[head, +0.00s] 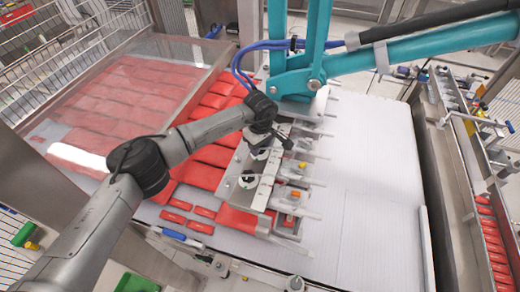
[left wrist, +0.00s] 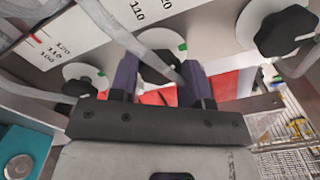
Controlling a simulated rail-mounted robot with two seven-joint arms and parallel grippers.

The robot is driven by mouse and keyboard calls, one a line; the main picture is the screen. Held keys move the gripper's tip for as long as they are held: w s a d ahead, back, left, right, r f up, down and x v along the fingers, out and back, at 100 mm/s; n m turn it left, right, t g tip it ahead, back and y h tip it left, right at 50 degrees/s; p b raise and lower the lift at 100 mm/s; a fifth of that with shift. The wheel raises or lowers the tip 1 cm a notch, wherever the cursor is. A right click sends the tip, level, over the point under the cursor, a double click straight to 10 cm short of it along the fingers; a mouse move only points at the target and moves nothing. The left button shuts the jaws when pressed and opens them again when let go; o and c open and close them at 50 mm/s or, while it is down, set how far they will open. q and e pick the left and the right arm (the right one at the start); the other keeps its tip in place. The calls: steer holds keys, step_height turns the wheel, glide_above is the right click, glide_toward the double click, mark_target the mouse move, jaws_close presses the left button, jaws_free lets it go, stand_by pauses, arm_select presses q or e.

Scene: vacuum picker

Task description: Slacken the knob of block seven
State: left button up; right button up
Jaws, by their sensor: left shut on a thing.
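My left gripper (head: 260,146) is at the row of blocks on the picker head (head: 262,190). In the left wrist view its two purple fingers (left wrist: 160,80) stand either side of a black knob (left wrist: 158,64) on a white round dial with a green mark, and are shut on it. A grey tube crosses in front of this knob. Block numbers cannot be read, so I cannot tell which block is seven. In the head view my wrist hides the held knob. My right gripper is not in view.
Other black knobs sit to the left (left wrist: 80,87) and right (left wrist: 286,31) in the left wrist view. A teal machine arm (head: 420,52) carries the picker head. Red packs (head: 202,176) lie on its left; the white belt (head: 375,170) on its right is clear.

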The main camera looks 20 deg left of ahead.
arm_select(q)
steer(key=n+b, duration=0.3)
steer(key=n, duration=0.2)
steer(key=shift+w+f+n, duration=0.1)
steer(key=shift+n, duration=0.2)
steer(key=n+b, duration=0.1)
steer(key=n, duration=0.1)
steer(key=shift+n, duration=0.4)
steer(key=n+b, duration=0.1)
steer(key=n, duration=0.2)
steer(key=shift+w+n, duration=0.15)
steer(key=shift+n, duration=0.15)
steer(key=n, duration=0.4)
steer(key=shift+a+n+b, duration=0.1)
steer(key=shift+n+b, duration=0.25)
steer(key=shift+n, duration=1.65)
steer(key=o, duration=0.9)
steer(key=shift+r, duration=0.2)
